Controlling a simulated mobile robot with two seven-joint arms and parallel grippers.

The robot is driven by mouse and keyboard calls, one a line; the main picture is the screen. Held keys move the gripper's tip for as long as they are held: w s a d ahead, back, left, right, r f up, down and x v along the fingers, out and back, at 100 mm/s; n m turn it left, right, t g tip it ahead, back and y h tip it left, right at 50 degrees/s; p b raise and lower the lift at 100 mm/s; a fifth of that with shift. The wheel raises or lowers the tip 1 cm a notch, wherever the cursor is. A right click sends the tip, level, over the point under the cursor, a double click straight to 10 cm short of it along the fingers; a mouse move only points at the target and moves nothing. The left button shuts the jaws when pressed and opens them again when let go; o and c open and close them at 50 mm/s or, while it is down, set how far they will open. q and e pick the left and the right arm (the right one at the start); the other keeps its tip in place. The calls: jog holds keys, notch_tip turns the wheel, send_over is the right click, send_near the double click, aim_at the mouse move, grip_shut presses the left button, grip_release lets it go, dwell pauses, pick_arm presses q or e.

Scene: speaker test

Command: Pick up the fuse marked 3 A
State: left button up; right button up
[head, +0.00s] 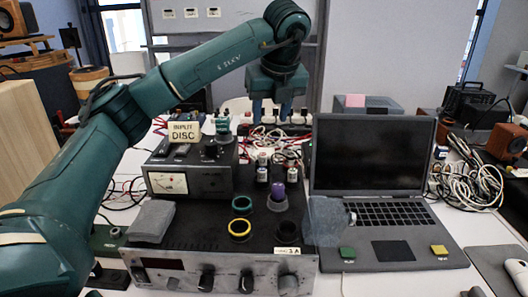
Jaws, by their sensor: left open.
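A small pale label (287,251) ending in "3 A" sits at the front right edge of the black-topped unit (200,245). I cannot make out a separate fuse body beside it. My left gripper (278,116) is open and points down, behind the unit in the picture and well above and away from the label. Its fingertips show in front of red and white cables, and nothing shows between them. My right gripper is not in view.
On the unit stand a green ring (242,203), a yellow ring (239,228), a purple-topped piece (278,190) and a grey cloth (152,220). A meter box (205,178) bears an "INPUT DISC" sign (183,131).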

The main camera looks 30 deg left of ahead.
aim_at(263, 155)
pick_arm(q)
jog(key=x, duration=1.3)
jog(key=shift+s+d+b, duration=0.1)
jog(key=shift+s+b, duration=0.05)
jog(key=shift+b, duration=0.15)
jog(key=shift+c, duration=0.2)
grip_shut()
